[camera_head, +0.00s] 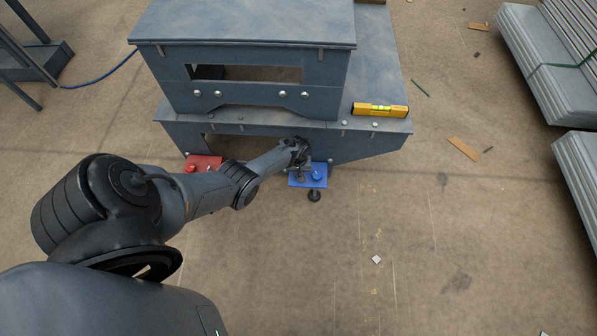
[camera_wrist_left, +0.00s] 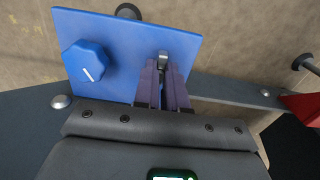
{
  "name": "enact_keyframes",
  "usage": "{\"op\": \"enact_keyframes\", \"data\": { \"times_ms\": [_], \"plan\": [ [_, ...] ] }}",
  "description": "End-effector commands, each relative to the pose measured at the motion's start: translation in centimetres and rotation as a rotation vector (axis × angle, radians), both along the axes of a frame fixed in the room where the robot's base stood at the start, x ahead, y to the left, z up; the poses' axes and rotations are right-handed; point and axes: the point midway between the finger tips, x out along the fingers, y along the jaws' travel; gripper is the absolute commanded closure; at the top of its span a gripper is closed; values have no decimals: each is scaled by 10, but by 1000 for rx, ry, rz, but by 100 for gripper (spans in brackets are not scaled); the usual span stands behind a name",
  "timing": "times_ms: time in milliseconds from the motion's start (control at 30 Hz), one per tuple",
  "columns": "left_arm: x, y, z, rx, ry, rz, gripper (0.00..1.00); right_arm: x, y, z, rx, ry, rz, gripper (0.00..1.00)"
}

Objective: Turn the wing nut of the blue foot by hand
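The blue foot (camera_head: 307,180) stands at the front edge of the grey machine frame. In the left wrist view it is a flat blue plate (camera_wrist_left: 118,35). A faceted blue knob (camera_wrist_left: 86,62) with a white line sits on the plate's left part; it also shows in the head view (camera_head: 317,175). My left gripper (camera_wrist_left: 163,75) points at the right part of the plate. Its fingers are close together on both sides of a small metal piece (camera_wrist_left: 163,58), apparently the wing nut, mostly hidden by the fingers. My right gripper is not in view.
A red foot (camera_head: 205,162) is further left along the frame (camera_head: 245,22). A yellow spirit level (camera_head: 380,109) lies on the frame's right ledge. Grey panels (camera_head: 545,60) are stacked at the right. The floor in front is mostly clear, with small scraps.

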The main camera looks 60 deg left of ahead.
Motion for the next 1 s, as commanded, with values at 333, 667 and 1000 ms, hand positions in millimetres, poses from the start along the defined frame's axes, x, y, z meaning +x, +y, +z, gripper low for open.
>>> {"op": "enact_keyframes", "data": {
  "times_ms": [333, 667, 1000],
  "plan": [
    [0, 0, 0, 1, -1, 17, 64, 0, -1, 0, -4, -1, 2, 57],
    [0, 0, 12, 0, -1, 20, 64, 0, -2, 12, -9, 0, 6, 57],
    [0, 0, 46, 0, -1, 21, 64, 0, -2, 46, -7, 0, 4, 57]
  ]
}}
